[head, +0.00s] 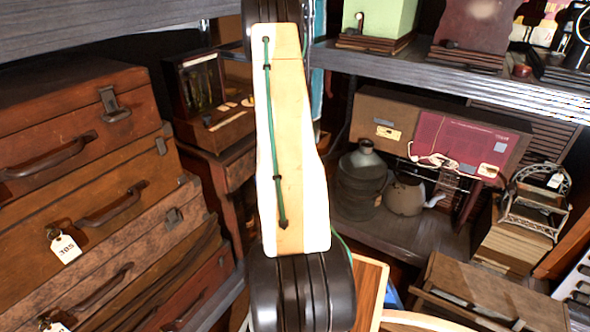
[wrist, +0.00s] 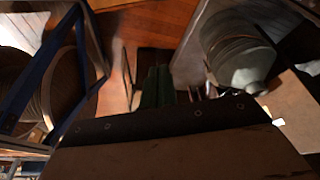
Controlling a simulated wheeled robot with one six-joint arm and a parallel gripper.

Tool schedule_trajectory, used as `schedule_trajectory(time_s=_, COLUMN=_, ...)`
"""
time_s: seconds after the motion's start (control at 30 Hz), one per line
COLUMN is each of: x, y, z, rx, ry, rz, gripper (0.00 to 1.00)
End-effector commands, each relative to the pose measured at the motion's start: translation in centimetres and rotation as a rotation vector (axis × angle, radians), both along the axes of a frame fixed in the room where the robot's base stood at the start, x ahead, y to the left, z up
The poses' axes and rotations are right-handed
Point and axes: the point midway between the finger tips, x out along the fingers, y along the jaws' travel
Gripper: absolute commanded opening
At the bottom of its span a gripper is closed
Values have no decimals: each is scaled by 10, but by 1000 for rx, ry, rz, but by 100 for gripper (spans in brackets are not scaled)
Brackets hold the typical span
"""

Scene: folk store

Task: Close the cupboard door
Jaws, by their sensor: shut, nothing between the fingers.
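I cannot make out a cupboard door for certain in either view. In the head view, a brown wooden panel with a pale edge (head: 371,291) shows just right of my arm, low in the picture; most of it is hidden and I cannot tell what it belongs to. My gripper (wrist: 158,84) shows in the wrist view as narrow dark green fingers beyond a dark plate. It is shut and empty, over a dark object on the wooden floor. In the head view my arm hides the gripper and the middle of the scene.
Stacked brown suitcases (head: 95,205) fill the left. At right, a shelf (head: 425,232) carries a grey jug (head: 361,180) and a red-and-brown box (head: 440,130). A blue-edged frame (wrist: 84,45) stands left in the wrist view. Bare wooden floor (wrist: 150,30) shows at its top.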

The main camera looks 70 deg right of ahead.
Motion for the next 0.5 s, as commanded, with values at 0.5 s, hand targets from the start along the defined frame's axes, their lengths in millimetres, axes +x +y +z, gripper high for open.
schedule_trajectory(time_s=0.5, x=-152, y=14, z=-109, rx=303, ry=-34, rz=-410, gripper=0)
